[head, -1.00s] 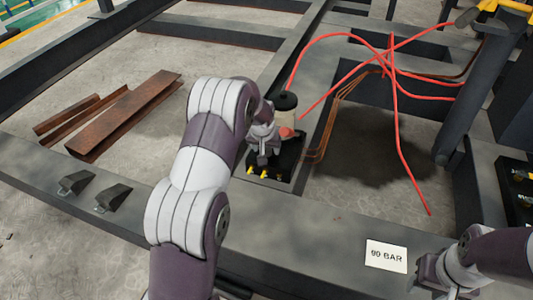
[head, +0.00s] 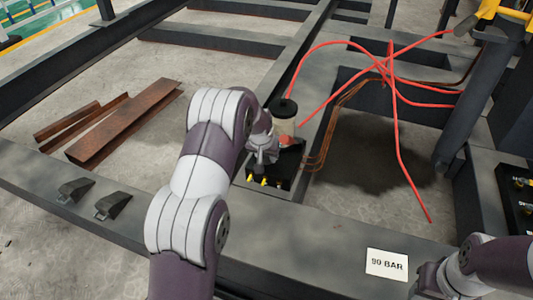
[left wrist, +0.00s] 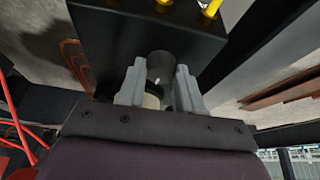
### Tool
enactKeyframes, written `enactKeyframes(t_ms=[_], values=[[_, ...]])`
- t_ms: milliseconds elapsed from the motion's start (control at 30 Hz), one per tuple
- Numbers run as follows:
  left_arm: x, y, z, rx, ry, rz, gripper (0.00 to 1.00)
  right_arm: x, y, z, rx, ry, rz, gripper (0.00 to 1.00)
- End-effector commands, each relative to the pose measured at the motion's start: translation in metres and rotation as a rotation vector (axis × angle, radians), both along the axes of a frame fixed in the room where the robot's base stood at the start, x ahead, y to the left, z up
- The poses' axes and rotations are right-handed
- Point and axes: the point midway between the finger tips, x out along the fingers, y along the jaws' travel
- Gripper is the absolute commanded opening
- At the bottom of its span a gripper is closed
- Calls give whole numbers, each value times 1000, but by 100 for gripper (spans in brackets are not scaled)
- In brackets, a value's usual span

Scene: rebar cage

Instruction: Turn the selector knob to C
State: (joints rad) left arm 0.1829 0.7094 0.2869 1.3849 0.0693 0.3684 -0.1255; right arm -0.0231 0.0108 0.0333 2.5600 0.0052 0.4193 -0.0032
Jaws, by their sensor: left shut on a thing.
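The selector knob (left wrist: 160,64) is a dark round knob with a short white mark, on a black box (left wrist: 135,32). In the left wrist view it sits between the two grey fingers of my left gripper (left wrist: 160,82), which is shut on it. The head view shows the left gripper (head: 264,155) over the black box (head: 289,160), and the hand hides the knob there. No position letters can be read. My right gripper (head: 430,281) is at the lower right of the head view, and its fingers are not clear.
Red hoses (head: 398,150) and brown lines (head: 322,133) run to the right. A "90 BAR" card (head: 387,264) lies on the front beam. Rusty steel pieces (head: 125,130) lie at left.

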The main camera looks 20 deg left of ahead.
Motion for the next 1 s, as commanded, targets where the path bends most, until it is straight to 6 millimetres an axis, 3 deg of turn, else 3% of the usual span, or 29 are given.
enactKeyframes(t_ms=[167, 600, 1000], values=[[0, 1, 1, -2, 2, -115, 5, 0, 0, 8, 0, 0, 0, 43], [0, 4, -3, -2, 1, -527, 5, 0, 0, -16, 0, 0, 0, 43], [1, 5, 0, -3, 2, -839, 5, 0, 0, -13, 0, 0, 0, 43]])
